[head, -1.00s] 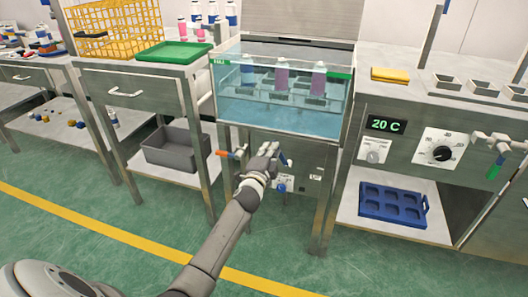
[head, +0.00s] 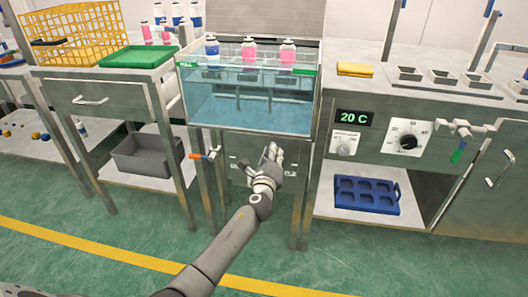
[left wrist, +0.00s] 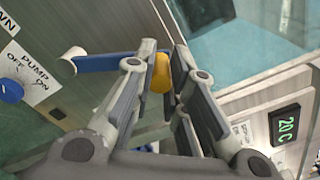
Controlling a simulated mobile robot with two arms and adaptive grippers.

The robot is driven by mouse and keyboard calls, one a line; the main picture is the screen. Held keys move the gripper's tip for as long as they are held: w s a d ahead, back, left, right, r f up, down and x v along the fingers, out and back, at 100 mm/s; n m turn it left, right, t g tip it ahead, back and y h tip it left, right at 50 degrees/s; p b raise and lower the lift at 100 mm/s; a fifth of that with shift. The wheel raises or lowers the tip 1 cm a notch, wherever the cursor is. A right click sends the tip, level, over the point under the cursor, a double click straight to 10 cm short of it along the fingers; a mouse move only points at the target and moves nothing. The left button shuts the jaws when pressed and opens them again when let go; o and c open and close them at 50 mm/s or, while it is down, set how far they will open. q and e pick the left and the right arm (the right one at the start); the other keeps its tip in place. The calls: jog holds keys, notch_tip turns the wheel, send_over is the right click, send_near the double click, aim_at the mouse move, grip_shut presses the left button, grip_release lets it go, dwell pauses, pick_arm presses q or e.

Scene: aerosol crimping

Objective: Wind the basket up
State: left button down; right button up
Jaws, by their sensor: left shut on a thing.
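The basket (head: 230,77) hangs high in the glass-walled water tank (head: 245,112), near the rim. A blue-and-white can (head: 211,51) and pink-and-white cans (head: 249,51) (head: 288,54) stand upright in it, their bodies mostly above the rim. My left gripper (head: 272,155) is in front of the steel cabinet under the tank. In the left wrist view my left gripper (left wrist: 163,82) is shut on the yellow knob (left wrist: 161,72) of a crank with a blue arm (left wrist: 103,62). In the head view the gripper hides most of the crank. My right gripper does not show.
An orange-handled valve (head: 198,156) sits left of my left gripper. A blue pump knob (left wrist: 10,90) shows in the left wrist view. A grey bin (head: 150,158) and a blue tray (head: 366,196) lie on low shelves. The floor in front is clear.

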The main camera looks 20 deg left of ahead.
pick_arm(q)
jog(key=d+f+m+b, duration=0.1)
jog(key=d+f+m, duration=0.2)
jog(key=f+m, duration=0.2)
jog(key=w+d+f+m+b, duration=0.1)
jog(key=d+f+m, duration=0.2)
jog(key=f+m, duration=0.2)
jog(key=shift+d+m, duration=0.15)
jog(key=shift+m, duration=1.35)
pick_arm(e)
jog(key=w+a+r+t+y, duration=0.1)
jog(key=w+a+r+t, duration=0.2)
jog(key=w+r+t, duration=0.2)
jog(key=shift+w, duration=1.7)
pick_arm(q)
jog(key=shift+w+f, duration=0.1)
jog(key=c, duration=1.4)
grip_release()
jog(key=shift+w, duration=0.1)
jog(key=v, duration=1.2)
jog(key=shift+a, duration=0.2)
